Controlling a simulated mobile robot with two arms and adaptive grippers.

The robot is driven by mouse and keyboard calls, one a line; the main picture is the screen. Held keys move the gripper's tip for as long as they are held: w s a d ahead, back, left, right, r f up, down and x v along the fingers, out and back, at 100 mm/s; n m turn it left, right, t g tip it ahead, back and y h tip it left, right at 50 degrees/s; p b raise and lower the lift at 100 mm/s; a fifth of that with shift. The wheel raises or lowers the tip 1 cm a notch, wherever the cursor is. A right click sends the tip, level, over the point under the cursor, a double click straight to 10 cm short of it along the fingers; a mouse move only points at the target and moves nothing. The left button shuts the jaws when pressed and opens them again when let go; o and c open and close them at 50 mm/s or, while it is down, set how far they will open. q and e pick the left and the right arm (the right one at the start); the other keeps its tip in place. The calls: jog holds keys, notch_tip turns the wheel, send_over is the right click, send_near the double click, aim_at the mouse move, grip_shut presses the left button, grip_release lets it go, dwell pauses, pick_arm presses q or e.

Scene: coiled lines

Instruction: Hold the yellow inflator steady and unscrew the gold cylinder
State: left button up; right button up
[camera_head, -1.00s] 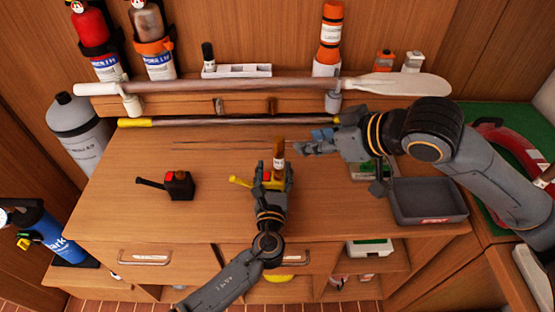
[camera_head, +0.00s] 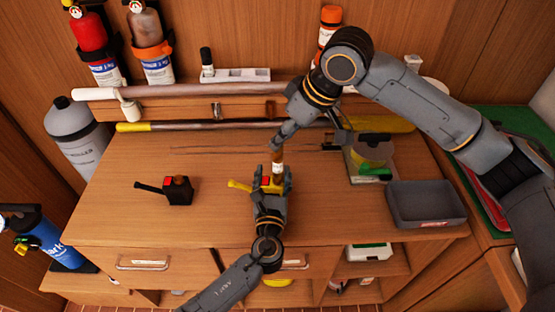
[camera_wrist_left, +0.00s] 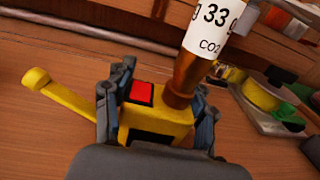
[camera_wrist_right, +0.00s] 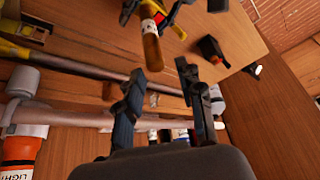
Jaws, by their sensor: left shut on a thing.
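The yellow inflator (camera_head: 238,186) with a red button is held above the workbench between the fingers of my left gripper (camera_head: 273,176). Its yellow lever sticks out to the left in the left wrist view (camera_wrist_left: 65,97). The gold cylinder (camera_head: 277,166) stands up from the inflator, with a white label reading 33 and CO2 in the left wrist view (camera_wrist_left: 210,32). My right gripper (camera_head: 279,142) is by the cylinder's top end. In the right wrist view its fingers (camera_wrist_right: 160,72) are spread, with the cylinder (camera_wrist_right: 151,42) ahead of them.
A black inflator with a red button (camera_head: 178,190) lies on the bench to the left. A dark grey tray (camera_head: 425,222) and a roll of yellow tape (camera_head: 371,153) are on the right. Long poles (camera_head: 200,126) run along the back. The front-left bench top is clear.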

aim_at(278, 163)
jog(key=r, duration=0.1)
jog(key=w+a+r+g+h, duration=0.1)
jog(key=r+h, duration=0.1)
jog(key=shift+w+a+n+g, duration=0.2)
jog(key=shift+w+n+g, duration=0.1)
jog(key=shift+n, duration=0.1)
jog(key=shift+r+h, duration=0.45)
jog(key=shift+h, duration=0.15)
jog(key=shift+f, duration=4.4)
grip_shut()
